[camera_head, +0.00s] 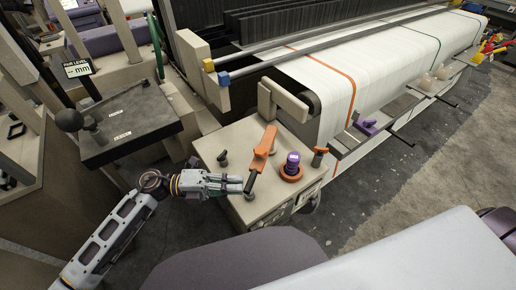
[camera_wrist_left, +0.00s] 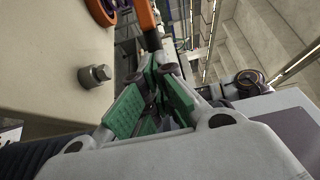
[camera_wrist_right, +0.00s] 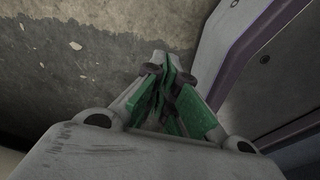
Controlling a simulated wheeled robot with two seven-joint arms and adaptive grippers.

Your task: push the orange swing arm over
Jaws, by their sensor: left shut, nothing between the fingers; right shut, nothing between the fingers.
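The orange swing arm (camera_head: 263,148) stands on top of the beige machine box, its dark handle end pointing toward the lower left. My left gripper (camera_head: 241,184) is shut and empty, with its fingertips right beside the dark handle; I cannot tell whether they touch it. In the left wrist view the orange arm (camera_wrist_left: 142,14) shows at the top, just beyond the shut green-padded fingertips (camera_wrist_left: 158,72). My right gripper (camera_wrist_right: 166,66) is shut and empty over the floor, seen only in the right wrist view.
A purple button in an orange ring (camera_head: 291,168) and an orange-topped knob (camera_head: 319,156) sit right of the swing arm. A black knob (camera_head: 222,158) is to its left. A dark panel with a ball lever (camera_head: 130,118) stands further left. White fabric (camera_head: 350,75) lies behind.

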